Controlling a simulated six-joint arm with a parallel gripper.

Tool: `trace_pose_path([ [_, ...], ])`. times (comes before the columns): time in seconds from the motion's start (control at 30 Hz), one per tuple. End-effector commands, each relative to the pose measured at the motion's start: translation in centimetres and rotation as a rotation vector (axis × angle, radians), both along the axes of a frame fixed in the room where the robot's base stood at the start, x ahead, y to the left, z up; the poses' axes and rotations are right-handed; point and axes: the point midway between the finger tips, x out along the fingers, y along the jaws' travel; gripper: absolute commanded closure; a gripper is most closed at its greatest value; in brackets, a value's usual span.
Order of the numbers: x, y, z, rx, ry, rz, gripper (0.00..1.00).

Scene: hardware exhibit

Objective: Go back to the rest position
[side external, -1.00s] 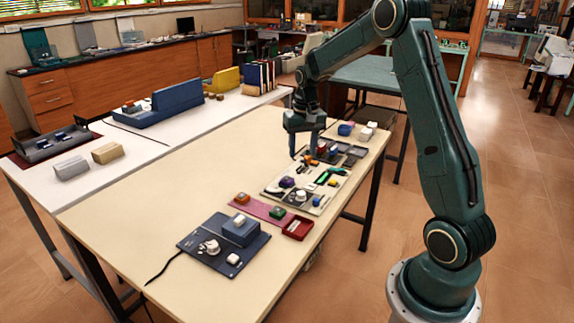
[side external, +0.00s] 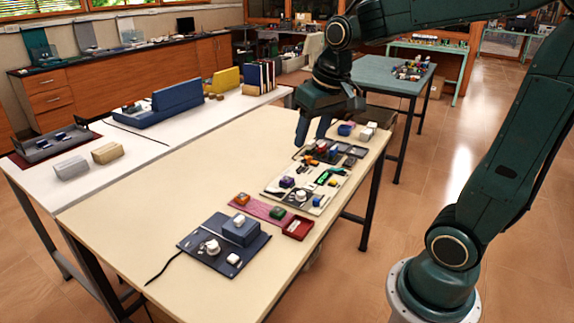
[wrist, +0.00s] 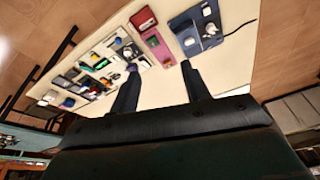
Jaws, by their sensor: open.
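My gripper (side external: 312,128) is above the far right part of the cream table (side external: 160,215), with its fingers pointing down. In the wrist view the two fingers of my gripper (wrist: 162,80) stand well apart with nothing between them. Below it on the table lie a dark tray of small parts (side external: 350,161), a pale board with small items (side external: 272,190), a red mat (side external: 255,208) and a dark blue mat (side external: 200,256). The fingers appear clear of these things.
A white table (side external: 130,141) on the left holds a blue block holder (side external: 178,103) and two small boxes. A teal table (side external: 375,75) stands behind on the right. The left half of the cream table is bare.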

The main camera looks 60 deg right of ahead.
Motion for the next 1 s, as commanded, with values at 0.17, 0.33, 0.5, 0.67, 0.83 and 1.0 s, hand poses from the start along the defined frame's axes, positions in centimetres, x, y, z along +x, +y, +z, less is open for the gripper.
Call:
trace_pose_path([
  [0.17,-3.2,2.3,0.9,-0.019,-0.05,0.074,0.53],
  [0.33,-6.1,4.1,1.2,-0.034,-0.095,0.142,0.53],
  [0.5,-9.0,5.5,1.0,-0.048,-0.14,0.21,0.53],
  [0.67,-11.2,6.3,0.5,-0.058,-0.175,0.26,0.53],
  [0.83,-12.4,6.7,0.1,-0.062,-0.194,0.289,0.53],
  [1.0,-12.6,6.8,-0.1,-0.064,-0.197,0.296,0.53],
])
